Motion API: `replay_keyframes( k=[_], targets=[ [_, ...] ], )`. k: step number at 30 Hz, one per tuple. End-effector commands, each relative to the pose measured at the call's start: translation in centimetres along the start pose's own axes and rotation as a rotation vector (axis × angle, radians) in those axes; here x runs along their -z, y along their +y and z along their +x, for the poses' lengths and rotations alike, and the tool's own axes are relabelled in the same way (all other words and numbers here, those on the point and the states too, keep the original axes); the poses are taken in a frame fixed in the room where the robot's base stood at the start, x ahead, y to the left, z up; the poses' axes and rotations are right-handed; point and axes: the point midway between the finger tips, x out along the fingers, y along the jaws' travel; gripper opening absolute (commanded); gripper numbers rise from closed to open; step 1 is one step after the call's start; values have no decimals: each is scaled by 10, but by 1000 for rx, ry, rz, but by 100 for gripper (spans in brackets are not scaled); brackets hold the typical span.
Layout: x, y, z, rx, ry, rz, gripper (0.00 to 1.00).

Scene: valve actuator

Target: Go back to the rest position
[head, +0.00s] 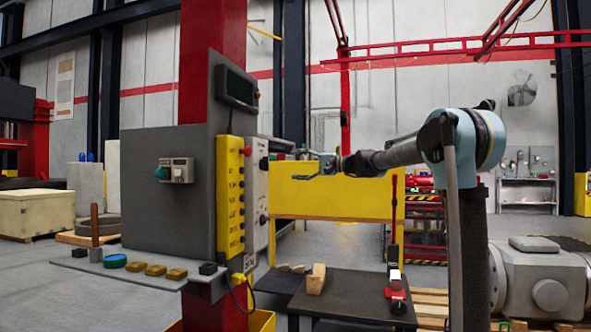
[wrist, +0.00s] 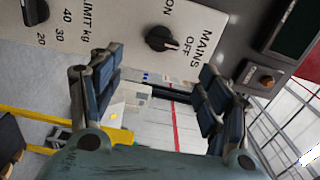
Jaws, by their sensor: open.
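My gripper (head: 303,168) is at the end of my arm, which reaches left across the head view towards the control column. It is small there, in front of the yellow beam and right of the column's side panel. In the wrist view my gripper (wrist: 163,68) is open, its dark padded fingers wide apart and nothing between them. A black MAINS knob (wrist: 162,38) on a pale panel shows beyond the fingertips, apart from both fingers; its pointer lies between the ON and OFF marks, and I cannot tell its setting.
The grey control board (head: 160,220) on the red column carries a yellow button strip (head: 231,200) and the pale side panel (head: 256,195). A yellow beam (head: 335,195) stands behind my gripper. A dark table (head: 345,290) holds a wooden block (head: 316,279) below it.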

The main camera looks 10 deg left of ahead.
Motion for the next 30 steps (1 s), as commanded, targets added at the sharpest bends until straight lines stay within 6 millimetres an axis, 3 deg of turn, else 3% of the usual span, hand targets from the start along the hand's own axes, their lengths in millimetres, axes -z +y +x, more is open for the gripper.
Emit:
replay_keyframes(
  k=[14,20,30],
  targets=[
    [-8,7,-7,-26,1,-10,70],
    [-48,46,-44,-170,9,-60,70],
    [-133,146,-133,-493,24,-147,70]
  ],
)
